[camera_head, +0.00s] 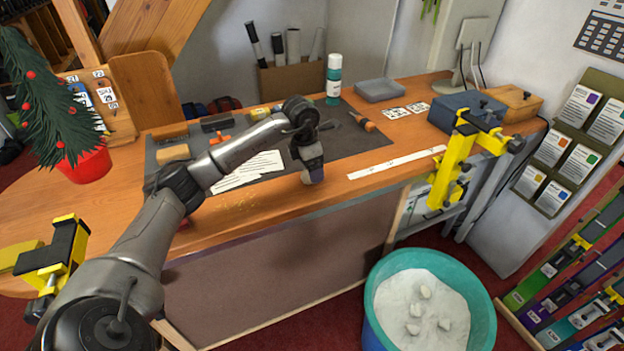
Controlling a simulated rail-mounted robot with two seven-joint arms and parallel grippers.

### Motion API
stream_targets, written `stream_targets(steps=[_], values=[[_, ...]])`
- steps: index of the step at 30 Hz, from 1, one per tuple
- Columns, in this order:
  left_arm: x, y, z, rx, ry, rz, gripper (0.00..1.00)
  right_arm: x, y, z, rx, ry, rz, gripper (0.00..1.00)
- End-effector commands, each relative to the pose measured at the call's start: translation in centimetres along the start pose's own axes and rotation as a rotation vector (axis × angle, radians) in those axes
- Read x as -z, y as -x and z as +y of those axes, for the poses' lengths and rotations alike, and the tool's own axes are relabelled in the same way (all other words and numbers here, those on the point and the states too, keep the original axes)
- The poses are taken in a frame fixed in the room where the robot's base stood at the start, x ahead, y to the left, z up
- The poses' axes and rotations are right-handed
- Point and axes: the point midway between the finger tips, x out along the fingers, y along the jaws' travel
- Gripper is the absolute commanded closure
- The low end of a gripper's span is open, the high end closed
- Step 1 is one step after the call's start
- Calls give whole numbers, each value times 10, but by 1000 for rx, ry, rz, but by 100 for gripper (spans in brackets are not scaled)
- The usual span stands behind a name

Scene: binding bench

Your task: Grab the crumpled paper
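My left arm reaches in from the left, and my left gripper (313,179) points down at the front edge of the wooden bench. Its fingers are too small and hidden to show whether they are open or shut. A small pale beige patch shows at its tip; I cannot tell whether it is part of the gripper or crumpled paper. Several small whitish lumps (425,292) that look like crumpled paper lie on a white surface inside the teal bin (376,325), on the floor to the right. My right gripper is not in view.
A dark mat (349,142) with white sheets (247,172) and tools covers the middle of the bench (221,215). A white ruler strip (394,166), a teal bottle (333,80) and yellow clamps (456,160) stand around. A potted tree (55,105) is at the left.

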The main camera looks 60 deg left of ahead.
Motion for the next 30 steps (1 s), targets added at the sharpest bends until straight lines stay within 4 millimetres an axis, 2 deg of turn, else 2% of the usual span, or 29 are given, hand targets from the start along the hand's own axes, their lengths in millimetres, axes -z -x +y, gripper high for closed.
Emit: stream_targets(steps=[12, 19, 30], values=[[-1, -47, 0, 1, 0, 1, 14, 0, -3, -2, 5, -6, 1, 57], [-1, -49, 0, 0, 1, 1, 14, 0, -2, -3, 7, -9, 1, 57], [-1, -49, 0, 0, 0, 1, 48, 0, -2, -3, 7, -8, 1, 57]])
